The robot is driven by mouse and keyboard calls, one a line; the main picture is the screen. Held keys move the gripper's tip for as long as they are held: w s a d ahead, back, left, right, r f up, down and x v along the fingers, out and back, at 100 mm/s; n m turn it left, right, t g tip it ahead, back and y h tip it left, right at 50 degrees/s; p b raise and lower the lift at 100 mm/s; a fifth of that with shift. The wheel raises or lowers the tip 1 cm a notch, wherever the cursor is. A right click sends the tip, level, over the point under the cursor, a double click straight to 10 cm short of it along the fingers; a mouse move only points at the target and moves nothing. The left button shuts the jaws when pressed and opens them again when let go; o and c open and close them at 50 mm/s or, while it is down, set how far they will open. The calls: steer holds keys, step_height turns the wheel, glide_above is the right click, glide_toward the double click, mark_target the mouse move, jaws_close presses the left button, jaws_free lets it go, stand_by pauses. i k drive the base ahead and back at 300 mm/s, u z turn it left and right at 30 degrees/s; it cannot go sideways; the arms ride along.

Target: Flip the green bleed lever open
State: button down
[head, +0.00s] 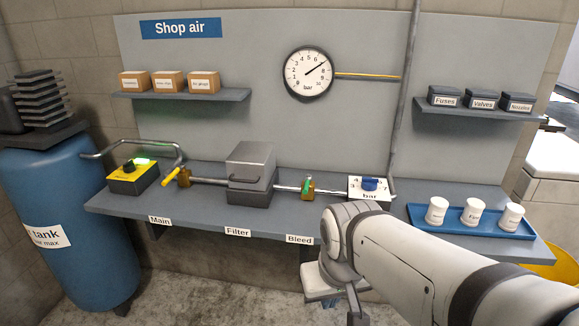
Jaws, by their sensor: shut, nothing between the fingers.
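The green bleed lever (308,186) stands roughly upright on a small brass valve (307,194) in the pipe, above the "Bleed" label (300,239) on the shelf's front edge. My gripper (354,312) is at the bottom of the head view, in front of and below the shelf edge, to the right of the lever and well apart from it. Its dark fingers point down and are shut, holding nothing. They are partly hidden by my wrist.
Left of the lever are the grey filter box (250,172) and the yellow main lever (171,177). Right of it is the white regulator with a blue knob (370,184). A blue tray (462,230) holds white containers. The gauge (308,74) reads above zero. Open floor lies before the shelf.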

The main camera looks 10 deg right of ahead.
mark_target(308, 179)
steer(key=z, duration=0.2)
steer(key=i, duration=1)
